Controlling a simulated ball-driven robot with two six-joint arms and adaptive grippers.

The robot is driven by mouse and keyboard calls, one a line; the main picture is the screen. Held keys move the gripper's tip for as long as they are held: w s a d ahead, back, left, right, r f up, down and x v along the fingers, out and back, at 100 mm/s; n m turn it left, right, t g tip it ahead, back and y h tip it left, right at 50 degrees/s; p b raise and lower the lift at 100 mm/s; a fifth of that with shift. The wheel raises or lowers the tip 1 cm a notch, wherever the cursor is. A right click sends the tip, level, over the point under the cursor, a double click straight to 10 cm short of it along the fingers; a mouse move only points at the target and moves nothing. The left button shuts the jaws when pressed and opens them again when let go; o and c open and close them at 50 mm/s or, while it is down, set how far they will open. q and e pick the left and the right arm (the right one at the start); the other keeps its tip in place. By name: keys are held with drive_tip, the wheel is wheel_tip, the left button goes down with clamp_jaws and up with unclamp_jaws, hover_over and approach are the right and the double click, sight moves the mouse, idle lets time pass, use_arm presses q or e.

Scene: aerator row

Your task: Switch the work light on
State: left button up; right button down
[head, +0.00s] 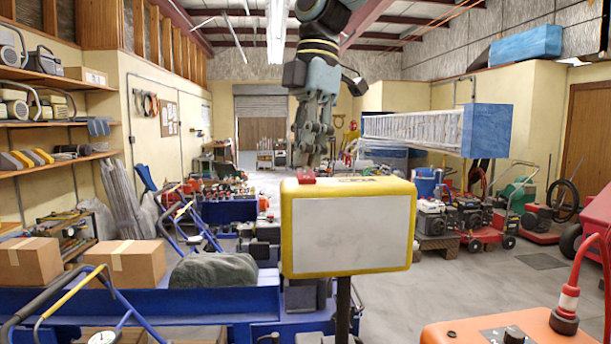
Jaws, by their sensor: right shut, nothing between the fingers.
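The work light (346,232) stands upright in the middle of the head view on a dark post. It has a yellow frame and a flat pale grey-white front panel with no visible glow. A small red button (306,179) sits on its top edge, left of centre. My right gripper (311,160) comes down from above, shut and empty, with its fingertips just above or behind the red button. I cannot tell whether they touch it. My left gripper is out of view.
A blue machine (225,302) with handlebars and cardboard boxes (130,262) fills the lower left. An orange unit (487,331) with a red plug (568,303) stands at lower right. Grey floor (470,279) is open to the right of the light.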

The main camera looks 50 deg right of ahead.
sight(306, 171)
drive_tip(key=shift+f+b, duration=0.45)
drive_tip(key=shift+r+p, duration=1.15)
drive_tip(key=shift+r, duration=1.15)
wheel_tip(306, 171, up, 3)
drive_tip(key=shift+f+p, duration=0.2)
drive_tip(key=shift+p, duration=0.9)
drive_tip(key=shift+f, duration=0.1)
